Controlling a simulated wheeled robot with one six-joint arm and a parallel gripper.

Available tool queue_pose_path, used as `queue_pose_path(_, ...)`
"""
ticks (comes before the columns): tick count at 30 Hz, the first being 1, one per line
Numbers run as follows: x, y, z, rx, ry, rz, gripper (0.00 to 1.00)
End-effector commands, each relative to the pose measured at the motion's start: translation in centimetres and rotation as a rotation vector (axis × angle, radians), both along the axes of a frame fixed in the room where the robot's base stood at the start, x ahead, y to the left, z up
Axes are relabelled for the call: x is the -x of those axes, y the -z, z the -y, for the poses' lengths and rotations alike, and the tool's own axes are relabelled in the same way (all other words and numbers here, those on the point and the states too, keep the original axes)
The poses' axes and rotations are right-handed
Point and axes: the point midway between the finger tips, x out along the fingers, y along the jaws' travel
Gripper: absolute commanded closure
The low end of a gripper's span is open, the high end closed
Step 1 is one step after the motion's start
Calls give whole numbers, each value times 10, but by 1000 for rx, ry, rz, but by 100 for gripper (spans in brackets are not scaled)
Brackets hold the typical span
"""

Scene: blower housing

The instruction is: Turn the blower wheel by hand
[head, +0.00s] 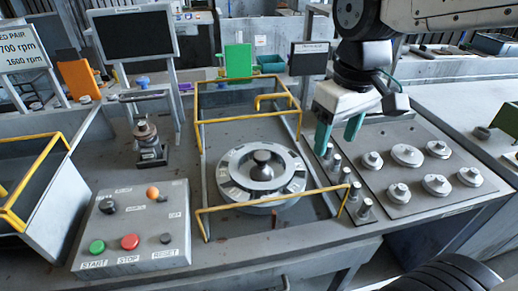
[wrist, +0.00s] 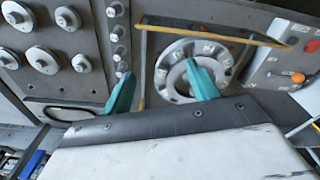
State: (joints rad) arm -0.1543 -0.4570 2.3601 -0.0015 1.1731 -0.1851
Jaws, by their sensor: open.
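The blower wheel (head: 236,188) is a round grey disc with small labelled pads around its ring and a dark knob at its centre. It lies flat inside a yellow-railed frame in the middle of the bench. My gripper (head: 338,137) is open and empty, with teal fingers pointing down, above and to the right of the wheel. In the wrist view the wheel (wrist: 170,62) shows beyond my gripper (wrist: 161,86), and one finger hides part of it. The fingers appear apart from the wheel.
Yellow rails (head: 270,199) cross in front of and behind the wheel. Several short metal pegs (head: 346,176) stand just right of the frame, beside a plate with round caps (head: 407,155). A control box (head: 135,225) with START, STOP and RESET buttons is at left.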

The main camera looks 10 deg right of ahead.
Motion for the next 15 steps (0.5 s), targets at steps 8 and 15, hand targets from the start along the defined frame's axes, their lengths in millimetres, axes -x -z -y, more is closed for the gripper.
queue_pose_path(8, -90, 18, -80, 18, -344, -50, 41)
queue_pose_path(15, -114, 34, -111, 24, -456, -63, 41)
